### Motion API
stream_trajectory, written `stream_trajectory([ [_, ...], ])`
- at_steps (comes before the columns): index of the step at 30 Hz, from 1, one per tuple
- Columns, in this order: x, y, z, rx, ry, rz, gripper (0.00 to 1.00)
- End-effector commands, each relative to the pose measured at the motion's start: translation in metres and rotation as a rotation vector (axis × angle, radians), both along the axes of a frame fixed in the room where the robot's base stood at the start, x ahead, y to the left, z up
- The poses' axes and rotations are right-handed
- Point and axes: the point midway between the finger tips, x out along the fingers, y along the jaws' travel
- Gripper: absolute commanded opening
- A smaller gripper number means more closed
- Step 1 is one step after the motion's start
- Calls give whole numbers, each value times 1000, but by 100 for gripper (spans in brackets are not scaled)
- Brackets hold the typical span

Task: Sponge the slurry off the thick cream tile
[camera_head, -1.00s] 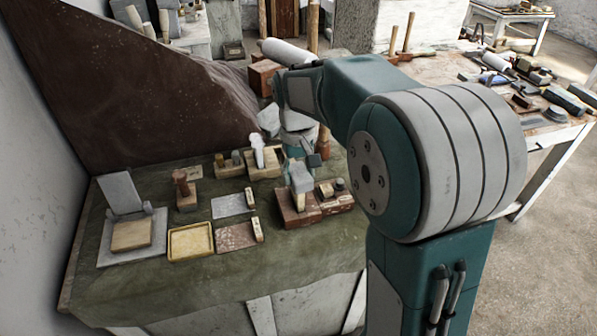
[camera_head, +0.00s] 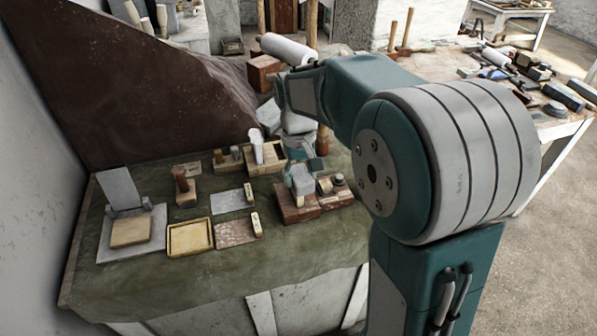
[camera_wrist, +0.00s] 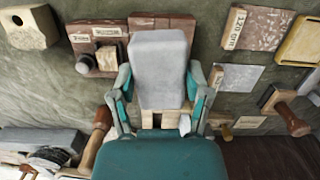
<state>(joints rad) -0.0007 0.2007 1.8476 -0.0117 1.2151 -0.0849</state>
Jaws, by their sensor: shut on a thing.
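A thick cream-tan slab (camera_head: 131,231) lies flat on a grey base with an upright back plate at the table's left; any slurry on it is too small to tell. My gripper (camera_wrist: 160,82) is shut on a pale grey block (camera_wrist: 158,50), with a teal finger on each side. In the head view the grey block (camera_head: 301,181) is at the reddish-brown blocks on the right of the table, well right of the slab. Whether it touches the blocks I cannot tell. No thing in view is clearly a sponge.
A yellow-rimmed shallow tray (camera_head: 172,253) lies just right of the slab. Grey and reddish plates (camera_head: 233,232) with small labelled blocks lie between it and my gripper. Wooden-handled blocks stand behind. The green cloth (camera_head: 215,280) in front is clear.

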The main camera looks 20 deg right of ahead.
Motion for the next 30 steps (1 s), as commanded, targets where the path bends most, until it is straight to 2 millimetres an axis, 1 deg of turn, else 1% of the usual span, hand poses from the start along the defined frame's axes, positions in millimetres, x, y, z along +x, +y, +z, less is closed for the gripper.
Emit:
stream_trajectory([
  [4,-8,-1,-1,0,1,0,24],
  [8,-6,-1,-2,0,1,0,24],
  [15,9,1,-2,0,0,1,24],
  [23,18,2,-2,0,-1,1,24],
  [30,33,3,-4,0,-1,1,24],
])
